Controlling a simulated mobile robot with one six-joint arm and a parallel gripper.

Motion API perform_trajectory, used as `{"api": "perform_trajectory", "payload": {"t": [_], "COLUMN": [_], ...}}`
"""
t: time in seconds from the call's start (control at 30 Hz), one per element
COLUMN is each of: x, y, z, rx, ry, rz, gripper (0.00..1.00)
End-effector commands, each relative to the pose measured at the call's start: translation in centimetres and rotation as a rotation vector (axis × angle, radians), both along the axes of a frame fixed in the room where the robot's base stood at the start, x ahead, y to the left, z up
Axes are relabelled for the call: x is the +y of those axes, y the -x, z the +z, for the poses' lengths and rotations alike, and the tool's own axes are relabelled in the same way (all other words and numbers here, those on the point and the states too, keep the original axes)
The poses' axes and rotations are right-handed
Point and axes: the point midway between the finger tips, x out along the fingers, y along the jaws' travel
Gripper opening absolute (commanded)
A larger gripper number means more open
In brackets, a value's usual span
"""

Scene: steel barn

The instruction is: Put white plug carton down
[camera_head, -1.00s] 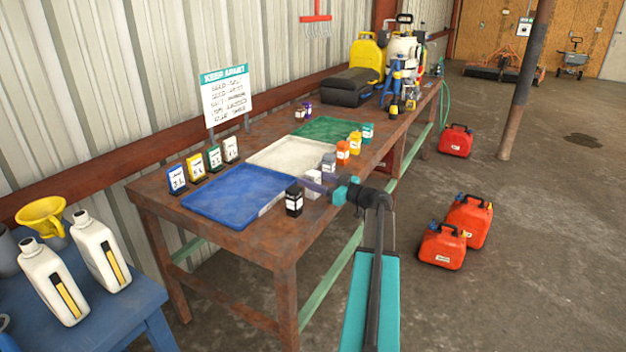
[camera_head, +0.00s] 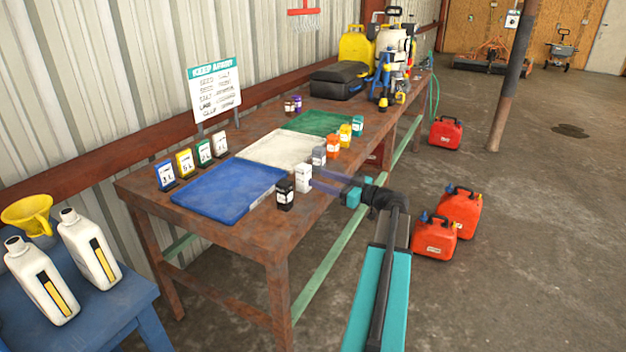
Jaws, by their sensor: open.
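The white plug carton (camera_head: 303,177) stands upright near the front edge of the rusty brown table (camera_head: 235,238), just right of the blue tray's corner. A black carton (camera_head: 285,195) stands on its near left and a grey carton (camera_head: 319,156) on its far right. My gripper (camera_head: 322,182) is open and empty, to the right of the white carton at the table's front edge. Its thin fingers look blurred and translucent and point toward the carton; a small gap seems to lie between them and it.
Blue (camera_head: 228,193), white (camera_head: 281,149) and green (camera_head: 318,124) trays lie along the table. Number cards (camera_head: 185,163) and a sign (camera_head: 215,88) stand behind. Red fuel cans (camera_head: 458,212) are on the floor.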

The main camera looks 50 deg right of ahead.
Motion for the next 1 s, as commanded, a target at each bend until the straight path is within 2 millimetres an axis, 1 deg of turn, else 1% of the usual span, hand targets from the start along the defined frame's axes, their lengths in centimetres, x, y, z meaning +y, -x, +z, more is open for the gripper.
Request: {"api": "perform_trajectory", "payload": {"t": [0.03,0.2,0.4,0.57,1.0], "x": [-0.2,-0.5,-0.8,-0.8,-0.8], "y": [1.0,3.5,5.3,5.7,5.7], "z": [-0.1,-0.1,-0.1,0.0,0.0], "rx": [0.000,0.000,0.001,0.001,0.001], "ry": [0.000,-0.001,-0.001,-0.001,-0.001], "rz": [-0.004,-0.002,-0.001,0.000,0.000], "gripper": [0.50,0.50,0.50,0.50,0.50]}}
